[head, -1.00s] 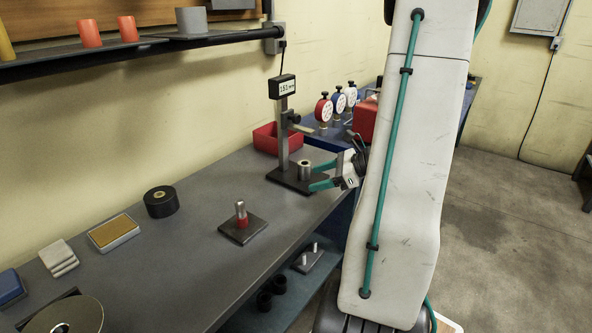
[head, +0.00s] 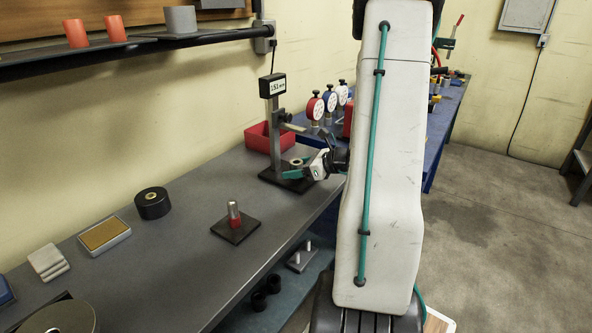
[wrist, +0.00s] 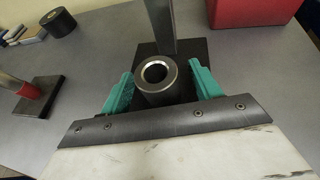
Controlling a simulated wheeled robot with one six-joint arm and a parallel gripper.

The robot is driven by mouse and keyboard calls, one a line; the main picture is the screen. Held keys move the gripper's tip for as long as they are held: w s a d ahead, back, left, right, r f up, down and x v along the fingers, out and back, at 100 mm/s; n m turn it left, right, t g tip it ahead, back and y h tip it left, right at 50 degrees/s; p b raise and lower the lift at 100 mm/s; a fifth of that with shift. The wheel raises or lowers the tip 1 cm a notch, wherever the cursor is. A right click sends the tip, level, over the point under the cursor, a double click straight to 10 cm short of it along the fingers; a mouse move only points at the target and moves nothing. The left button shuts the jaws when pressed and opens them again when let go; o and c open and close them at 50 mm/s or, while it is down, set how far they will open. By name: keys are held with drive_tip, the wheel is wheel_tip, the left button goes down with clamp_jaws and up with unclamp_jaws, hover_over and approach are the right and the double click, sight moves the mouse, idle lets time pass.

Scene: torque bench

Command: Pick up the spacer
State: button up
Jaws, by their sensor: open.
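The spacer (wrist: 155,76) is a grey metal ring with a round bore. It stands upright on the dark base plate (wrist: 208,48) of the height gauge (head: 276,125). In the head view the spacer (head: 296,162) is partly hidden by my gripper (head: 302,170). In the wrist view my gripper (wrist: 161,73) is open, with one teal finger on each side of the spacer. A small gap shows at the right finger; the left finger is very close, and I cannot tell whether it touches.
The gauge column (wrist: 160,28) rises just behind the spacer. A red bin (head: 258,138) stands behind the gauge. A plate with a red-based pin (head: 234,215) and a black roll (head: 153,203) are to the left. The bench between them is clear.

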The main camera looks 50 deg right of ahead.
sight(297, 163)
clamp_jaws()
drive_tip(key=shift+r, duration=0.5)
drive_tip(key=r, duration=0.2)
drive_tip(key=shift+s+a+r, duration=0.2)
drive_tip(key=shift+s+r, duration=0.15)
drive_tip(key=s+a+r, duration=0.1)
drive_tip(key=s+a, duration=0.7)
drive_tip(key=s, duration=0.5)
drive_tip(key=shift+r, duration=0.15)
